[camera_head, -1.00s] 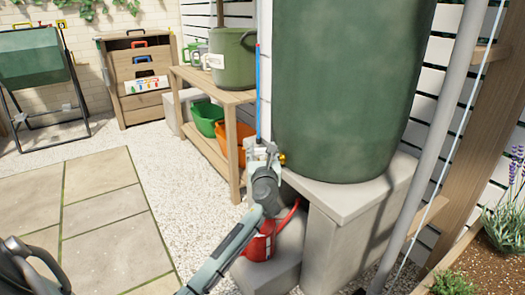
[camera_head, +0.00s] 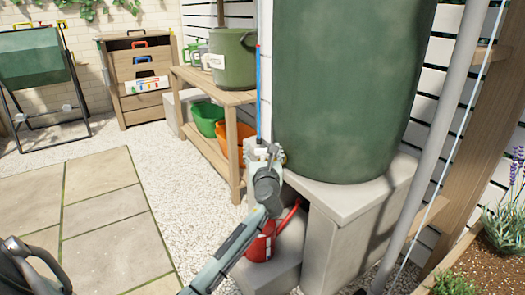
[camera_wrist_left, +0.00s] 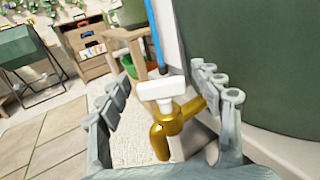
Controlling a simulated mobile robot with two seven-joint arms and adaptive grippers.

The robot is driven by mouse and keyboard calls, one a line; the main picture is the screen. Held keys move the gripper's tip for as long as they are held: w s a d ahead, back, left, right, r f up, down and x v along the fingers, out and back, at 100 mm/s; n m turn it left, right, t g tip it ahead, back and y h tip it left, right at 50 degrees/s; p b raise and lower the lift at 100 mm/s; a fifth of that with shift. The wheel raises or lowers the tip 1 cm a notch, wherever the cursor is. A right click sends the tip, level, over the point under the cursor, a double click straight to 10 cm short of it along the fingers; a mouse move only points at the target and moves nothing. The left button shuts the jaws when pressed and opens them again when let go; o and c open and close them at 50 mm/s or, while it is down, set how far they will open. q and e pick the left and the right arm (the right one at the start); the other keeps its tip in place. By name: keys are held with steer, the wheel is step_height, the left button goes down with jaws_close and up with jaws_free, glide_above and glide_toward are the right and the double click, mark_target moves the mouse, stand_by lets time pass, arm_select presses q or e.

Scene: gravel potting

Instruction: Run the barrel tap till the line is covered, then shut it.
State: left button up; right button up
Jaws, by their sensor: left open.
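The green barrel (camera_head: 350,90) stands on a grey block plinth (camera_head: 345,205). Its brass tap (camera_wrist_left: 165,132) with a white T-shaped handle (camera_wrist_left: 160,91) shows in the left wrist view. My left gripper (camera_head: 264,154) is at the tap and hides it in the head view. In the left wrist view the open fingers (camera_wrist_left: 165,95) stand on either side of the handle, with gaps visible. A red watering can (camera_head: 261,246) stands low under the tap, partly hidden by my left arm. Its inside and any line in it are hidden. I see no water running. My right gripper is out of view.
A wooden bench (camera_head: 232,97) with a green pot (camera_head: 232,62) and coloured tubs stands behind. A grey pipe (camera_head: 440,130) is at the right. Gravel and paving lie open at left.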

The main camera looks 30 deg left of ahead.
arm_select(q)
steer(key=v, duration=1.2)
